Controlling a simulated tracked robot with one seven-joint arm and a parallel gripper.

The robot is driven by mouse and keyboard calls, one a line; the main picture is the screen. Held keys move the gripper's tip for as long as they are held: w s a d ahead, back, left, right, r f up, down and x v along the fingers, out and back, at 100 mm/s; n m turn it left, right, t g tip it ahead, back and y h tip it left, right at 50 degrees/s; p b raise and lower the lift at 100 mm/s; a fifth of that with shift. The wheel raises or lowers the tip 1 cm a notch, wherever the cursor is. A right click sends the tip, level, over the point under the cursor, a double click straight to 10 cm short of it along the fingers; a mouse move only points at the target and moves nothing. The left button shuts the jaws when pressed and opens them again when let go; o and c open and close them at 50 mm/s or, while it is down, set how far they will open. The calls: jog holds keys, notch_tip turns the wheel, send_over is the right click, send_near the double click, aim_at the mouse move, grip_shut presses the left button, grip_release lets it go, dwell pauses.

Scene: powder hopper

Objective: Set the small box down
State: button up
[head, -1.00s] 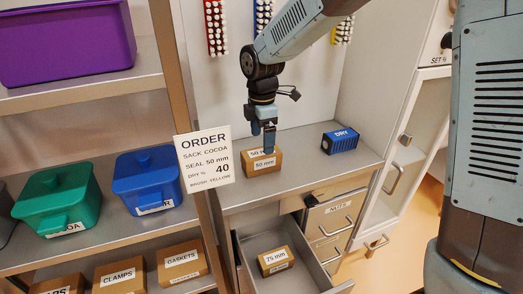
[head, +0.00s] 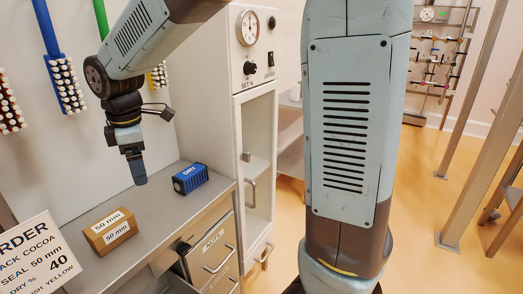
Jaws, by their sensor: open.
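The small box (head: 110,231) is brown cardboard with white "50 mm" labels. In the head view it stands on the grey counter (head: 168,213) at the lower left. My gripper (head: 139,180) hangs above the counter, to the right of the box and apart from it. It is open and nothing shows in it. Its fingers are small and seen nearly edge-on.
A blue "DRY" box (head: 190,178) stands on the counter, right of my gripper. The order card (head: 38,258) is at the lower left. A white cabinet (head: 252,130) with a gauge and knob stands to the right. Drawers (head: 215,250) are below the counter.

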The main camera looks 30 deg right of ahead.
jog(key=s+d+r+m+t, duration=0.2)
jog(key=s+d+m, duration=0.6)
jog(key=d, duration=0.4)
jog(key=s+d+r+m+t, duration=0.2)
jog(key=s+d+r+m, duration=0.1)
jog(key=s+d+m, duration=0.6)
jog(key=d+m, duration=0.1)
jog(key=d, duration=0.2)
jog(key=shift+s+d+r+m, duration=0.2)
jog(key=shift+s+r+m, duration=0.05)
jog(key=shift+m, duration=0.05)
jog(key=shift+c, duration=0.3)
